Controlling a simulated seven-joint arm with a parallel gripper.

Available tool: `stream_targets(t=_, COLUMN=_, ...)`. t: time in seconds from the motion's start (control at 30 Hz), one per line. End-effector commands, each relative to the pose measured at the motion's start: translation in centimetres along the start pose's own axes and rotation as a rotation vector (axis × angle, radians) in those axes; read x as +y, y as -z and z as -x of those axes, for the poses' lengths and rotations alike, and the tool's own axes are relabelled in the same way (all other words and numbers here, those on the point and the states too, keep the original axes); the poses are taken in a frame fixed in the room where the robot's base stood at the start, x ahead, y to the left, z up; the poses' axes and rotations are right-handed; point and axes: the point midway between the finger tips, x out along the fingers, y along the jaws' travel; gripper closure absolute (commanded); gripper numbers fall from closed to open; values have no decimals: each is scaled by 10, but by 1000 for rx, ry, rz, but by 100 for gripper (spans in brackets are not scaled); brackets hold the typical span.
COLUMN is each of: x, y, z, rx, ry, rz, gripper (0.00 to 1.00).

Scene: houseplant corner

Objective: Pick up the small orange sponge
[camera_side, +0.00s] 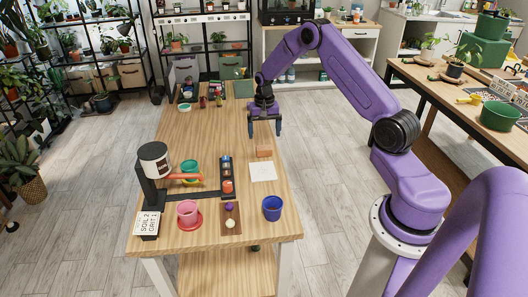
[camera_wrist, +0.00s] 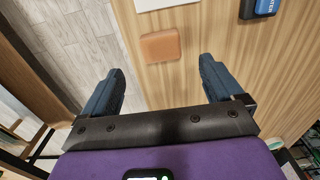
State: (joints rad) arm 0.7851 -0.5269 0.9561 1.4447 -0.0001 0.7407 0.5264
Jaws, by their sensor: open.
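The small orange sponge (camera_side: 264,153) lies on the wooden table (camera_side: 190,140), just behind a white square sheet in the side view. In the wrist view the sponge (camera_wrist: 160,46) shows as a flat orange-brown block with rounded corners, lying ahead of the fingertips and between their lines. My gripper (camera_side: 265,130) is open and empty above the table, a little behind the sponge in the side view. Its two blue fingers are well apart in the wrist view (camera_wrist: 160,75). The sponge is apart from both fingers and fully visible.
The white sheet (camera_side: 263,171) lies close to the sponge. A dark tray with small items (camera_side: 227,165) is to its left.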

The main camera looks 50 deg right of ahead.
Motion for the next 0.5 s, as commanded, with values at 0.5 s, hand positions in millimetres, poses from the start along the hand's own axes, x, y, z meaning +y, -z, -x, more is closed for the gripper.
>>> stream_targets(t=0.5, x=-1, y=-2, z=-52, rx=-2, ry=-1, rz=-1, gripper=6)
